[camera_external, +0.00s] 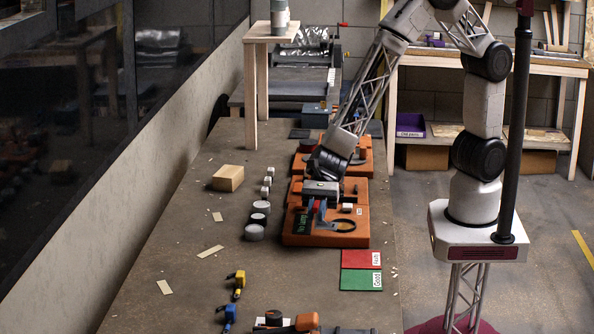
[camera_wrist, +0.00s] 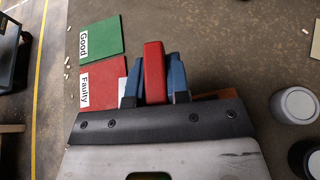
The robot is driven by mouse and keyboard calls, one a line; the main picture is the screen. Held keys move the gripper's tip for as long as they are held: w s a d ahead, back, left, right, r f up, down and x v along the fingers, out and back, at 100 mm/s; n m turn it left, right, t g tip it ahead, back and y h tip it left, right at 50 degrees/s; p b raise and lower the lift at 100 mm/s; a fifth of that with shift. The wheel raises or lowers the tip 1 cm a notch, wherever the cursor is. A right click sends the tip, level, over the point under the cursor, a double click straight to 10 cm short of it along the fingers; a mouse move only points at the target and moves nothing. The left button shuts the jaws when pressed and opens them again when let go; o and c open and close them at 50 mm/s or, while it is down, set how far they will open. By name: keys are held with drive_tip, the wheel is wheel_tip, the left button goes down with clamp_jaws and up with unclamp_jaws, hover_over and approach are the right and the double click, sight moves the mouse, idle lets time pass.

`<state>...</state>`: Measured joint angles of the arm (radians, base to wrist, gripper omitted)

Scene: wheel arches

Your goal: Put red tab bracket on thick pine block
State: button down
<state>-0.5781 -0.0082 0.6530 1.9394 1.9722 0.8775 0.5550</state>
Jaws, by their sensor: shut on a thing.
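The red tab bracket (camera_wrist: 154,72) stands upright between the two blue fingers of my gripper (camera_wrist: 155,88) in the wrist view. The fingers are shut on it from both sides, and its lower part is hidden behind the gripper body. In the external view my gripper (camera_external: 316,208) is over the front orange station, and the bracket shows only as a small red patch.
Several grey and white round parts (camera_external: 255,232) stand in a row between the block and the orange station (camera_external: 350,238). Red Faulty (camera_external: 361,259) and green Good (camera_external: 361,280) mats lie in front. Yellow (camera_external: 238,284) and blue (camera_external: 229,316) small parts lie nearer. The left bench is mostly clear.

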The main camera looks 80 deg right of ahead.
drive_tip(key=shift+m+t, duration=0.4)
drive_tip(key=shift+t, duration=0.1)
drive_tip(key=w+d, duration=0.2)
drive_tip(key=d, duration=0.1)
drive_tip(key=w+d, duration=0.3)
drive_tip(key=w+d+r, duration=0.1)
drive_tip(key=w+d, duration=0.1)
drive_tip(key=d, duration=0.1)
drive_tip(key=shift+w+d, duration=0.2)
drive_tip(key=shift+d, duration=0.1)
drive_tip(key=w+d, duration=0.3)
drive_tip(key=d, duration=0.8)
drive_tip(key=w+d+r+m+t, duration=0.1)
drive_tip(key=w+d, duration=0.2)
drive_tip(key=d, duration=0.8)
drive_tip(key=w+d+r+m+t, duration=0.1)
drive_tip(key=w+d, duration=0.3)
drive_tip(key=d, duration=0.8)
drive_tip(key=shift+h, duration=0.4)
drive_tip(key=shift+a, duration=0.1)
hover_over(222, 170)
drive_tip(key=shift+w+f, duration=0.1)
drive_tip(key=shift+f, duration=0.55)
drive_tip(key=shift+f, duration=0.1)
drive_tip(key=shift+f, duration=1.7)
